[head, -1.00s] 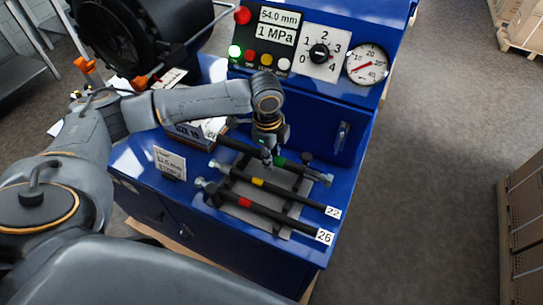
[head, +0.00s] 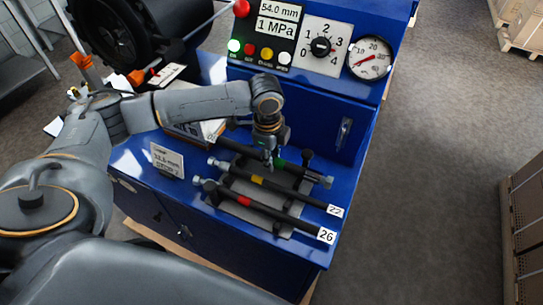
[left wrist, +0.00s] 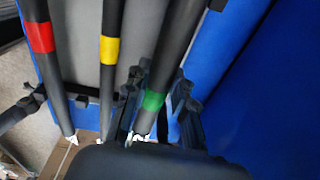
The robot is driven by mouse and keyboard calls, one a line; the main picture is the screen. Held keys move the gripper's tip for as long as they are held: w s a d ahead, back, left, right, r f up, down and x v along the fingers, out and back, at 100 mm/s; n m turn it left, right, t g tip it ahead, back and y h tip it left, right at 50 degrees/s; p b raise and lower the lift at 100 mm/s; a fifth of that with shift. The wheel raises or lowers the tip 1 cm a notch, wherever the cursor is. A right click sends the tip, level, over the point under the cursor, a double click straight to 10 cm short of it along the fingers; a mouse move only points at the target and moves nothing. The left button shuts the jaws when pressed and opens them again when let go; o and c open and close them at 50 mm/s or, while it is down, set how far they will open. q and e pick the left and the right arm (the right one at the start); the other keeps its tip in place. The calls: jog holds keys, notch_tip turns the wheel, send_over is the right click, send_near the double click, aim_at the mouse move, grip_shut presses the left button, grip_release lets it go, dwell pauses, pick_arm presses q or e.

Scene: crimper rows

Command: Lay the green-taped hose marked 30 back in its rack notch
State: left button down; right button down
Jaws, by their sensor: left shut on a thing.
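The green-taped hose (head: 290,167) lies across the far side of the rack (head: 240,211), beyond the yellow-taped and red-taped hoses and roughly parallel to them. I cannot read a 30 on it. My left gripper (head: 273,163) points down and is shut on this hose, beside its green tape. In the left wrist view, the gripper's dark fingers (left wrist: 160,108) straddle the hose near the green tape (left wrist: 153,100). Whether the hose is fully seated in its notch or slightly above it is hard to tell. My right gripper is out of view.
The yellow-taped hose (head: 285,191) marked 22 and the red-taped hose (head: 270,210) marked 26 lie on the rack close by. A sign (head: 167,160) stands left, and a control panel (head: 290,35) rises behind.

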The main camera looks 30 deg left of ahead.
pick_arm(q)
jog(key=shift+f, duration=0.45)
jog(key=c, duration=1.2)
grip_release()
jog(key=shift+o, duration=0.8)
jog(key=shift+f, duration=0.1)
jog(key=shift+r+p, duration=3.05)
jog(key=shift+p, duration=0.25)
jog(key=shift+s, duration=0.1)
